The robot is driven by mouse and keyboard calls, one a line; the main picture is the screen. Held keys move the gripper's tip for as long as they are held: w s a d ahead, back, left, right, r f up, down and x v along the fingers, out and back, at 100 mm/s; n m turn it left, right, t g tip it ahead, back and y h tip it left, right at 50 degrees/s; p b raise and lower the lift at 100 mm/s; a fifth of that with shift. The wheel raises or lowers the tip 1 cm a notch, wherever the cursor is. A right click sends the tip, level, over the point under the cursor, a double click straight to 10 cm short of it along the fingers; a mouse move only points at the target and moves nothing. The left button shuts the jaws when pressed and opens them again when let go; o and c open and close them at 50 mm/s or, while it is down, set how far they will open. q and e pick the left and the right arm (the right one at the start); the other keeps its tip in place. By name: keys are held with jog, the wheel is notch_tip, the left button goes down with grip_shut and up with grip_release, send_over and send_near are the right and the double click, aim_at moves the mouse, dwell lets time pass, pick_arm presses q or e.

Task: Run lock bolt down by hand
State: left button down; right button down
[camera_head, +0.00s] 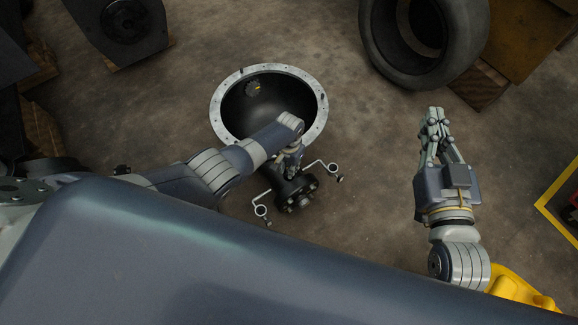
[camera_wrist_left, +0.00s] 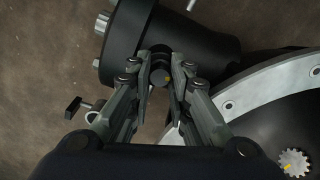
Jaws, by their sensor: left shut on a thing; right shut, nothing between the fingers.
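In the head view my left gripper (camera_head: 291,163) reaches down over the black neck (camera_head: 295,190) below the bowl-shaped housing (camera_head: 219,101), and the arm hides the bolt there. My right gripper (camera_head: 434,117) is shut and empty, held over bare floor to the right.
The housing has a pale drilled rim and a toothed knob (camera_head: 253,88) inside. Thin arms with ring ends (camera_head: 260,210) stick out on both sides of the neck. A large tyre (camera_head: 375,45) stands at the back right. Floor between housing and right arm is clear.

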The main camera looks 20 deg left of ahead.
pick_arm(q)
jog(key=m, duration=0.5)
jog(key=shift+r+m, duration=0.1)
jog(key=shift+m, duration=0.2)
jog(key=m, duration=0.4)
jog(key=shift+w, duration=0.1)
jog(key=shift+m, duration=0.8)
pick_arm(e)
jog(key=shift+r, duration=0.4)
pick_arm(q)
jog(key=c, duration=1.5)
grip_release()
pick_arm(e)
jog(key=shift+f, duration=0.1)
